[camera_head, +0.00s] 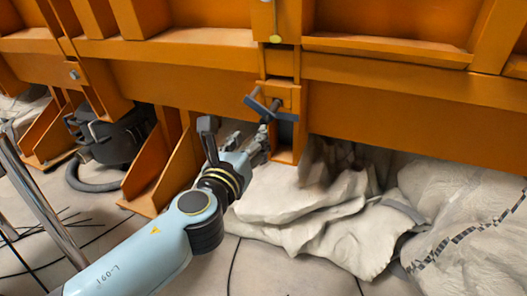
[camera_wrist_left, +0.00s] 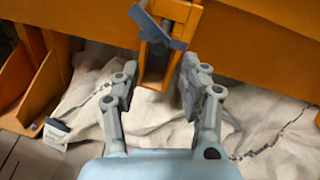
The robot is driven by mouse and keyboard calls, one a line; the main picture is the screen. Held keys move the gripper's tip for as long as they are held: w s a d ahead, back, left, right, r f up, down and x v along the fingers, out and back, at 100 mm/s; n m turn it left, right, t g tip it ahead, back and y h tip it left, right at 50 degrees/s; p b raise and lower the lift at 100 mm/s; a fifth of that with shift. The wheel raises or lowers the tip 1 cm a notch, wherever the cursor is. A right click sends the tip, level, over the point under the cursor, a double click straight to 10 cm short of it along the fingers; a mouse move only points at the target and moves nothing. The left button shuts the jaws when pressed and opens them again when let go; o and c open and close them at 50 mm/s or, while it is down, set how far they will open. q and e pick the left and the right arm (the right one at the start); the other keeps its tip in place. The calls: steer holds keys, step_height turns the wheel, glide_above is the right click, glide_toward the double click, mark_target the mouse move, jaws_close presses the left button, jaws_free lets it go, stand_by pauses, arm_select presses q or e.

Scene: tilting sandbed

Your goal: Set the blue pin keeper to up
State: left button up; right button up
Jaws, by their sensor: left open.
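The blue pin keeper (camera_head: 284,115) is a dark blue-grey bar on an orange upright bracket in the frame's lower middle. It sits slanted, from upper left to lower right, and a short piece crosses it. In the left wrist view the keeper (camera_wrist_left: 160,31) is at top centre, beyond the fingers. My left gripper (camera_head: 253,142) is open just below and left of the keeper, pointing at the bracket. In the left wrist view its fingers (camera_wrist_left: 160,72) are spread, with nothing gripped between them. I see no clear contact with the keeper. My right gripper is out of view.
The orange frame (camera_head: 390,108) spans the scene, with slanted orange ribs (camera_head: 160,165) at left. A dark machine with a hose (camera_head: 110,140) sits beneath it. Crumpled pale sheeting (camera_head: 320,215) covers the floor below the bracket, beside a translucent bag (camera_head: 470,220).

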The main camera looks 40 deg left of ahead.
mark_target(264, 123)
arm_select(q)
steer(key=x, duration=0.3)
steer(key=f+x, duration=0.1)
steer(key=x, duration=0.7)
steer(key=shift+w+d+f+b, duration=0.1)
steer(key=shift+f+b, duration=0.1)
steer(key=shift+b, duration=0.1)
steer(key=shift+d, duration=0.1)
jaws_close()
steer(key=shift+r, duration=0.1)
